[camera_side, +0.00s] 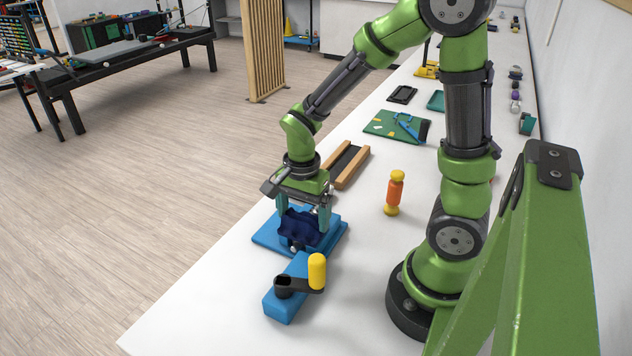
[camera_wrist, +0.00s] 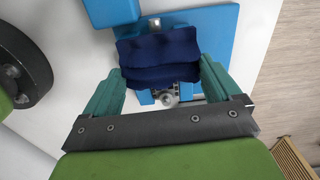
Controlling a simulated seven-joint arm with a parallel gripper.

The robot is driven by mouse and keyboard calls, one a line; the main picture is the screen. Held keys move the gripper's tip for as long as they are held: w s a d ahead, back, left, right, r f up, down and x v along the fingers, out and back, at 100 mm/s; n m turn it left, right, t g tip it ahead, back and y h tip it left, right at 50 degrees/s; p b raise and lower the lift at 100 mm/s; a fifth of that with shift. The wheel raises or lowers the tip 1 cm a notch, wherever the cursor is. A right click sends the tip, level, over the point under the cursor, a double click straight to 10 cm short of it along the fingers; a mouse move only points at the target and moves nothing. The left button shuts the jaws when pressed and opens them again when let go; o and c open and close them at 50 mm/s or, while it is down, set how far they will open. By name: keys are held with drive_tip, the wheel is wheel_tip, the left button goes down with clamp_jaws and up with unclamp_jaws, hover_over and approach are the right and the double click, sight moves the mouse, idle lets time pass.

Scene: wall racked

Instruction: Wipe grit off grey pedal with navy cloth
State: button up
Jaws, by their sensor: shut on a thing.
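My gripper (camera_side: 305,212) points down with its teal fingers shut on the navy cloth (camera_side: 299,229). In the wrist view the folded cloth (camera_wrist: 158,58) spans the space between the fingertips (camera_wrist: 163,80). The cloth is over a blue base plate (camera_side: 270,237), which also shows in the wrist view (camera_wrist: 222,28). I cannot tell whether the cloth touches what is under it. The grey pedal and any grit cannot be clearly made out; the cloth and fingers cover that area. A small round metal part (camera_wrist: 168,99) shows below the cloth.
A blue block with a black crank and yellow handle (camera_side: 317,271) stands close in front of the plate. An orange and yellow object (camera_side: 394,193) stands upright to the right. A wood-edged tray (camera_side: 347,165) and a green board (camera_side: 392,126) lie behind. The table's left edge is near.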

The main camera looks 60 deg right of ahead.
drive_tip(key=shift+d, duration=0.9)
drive_tip(key=shift+d+r, duration=0.1)
drive_tip(key=shift+r, duration=0.1)
wheel_tip(320, 180, up, 8)
drive_tip(key=shift+f, duration=0.25)
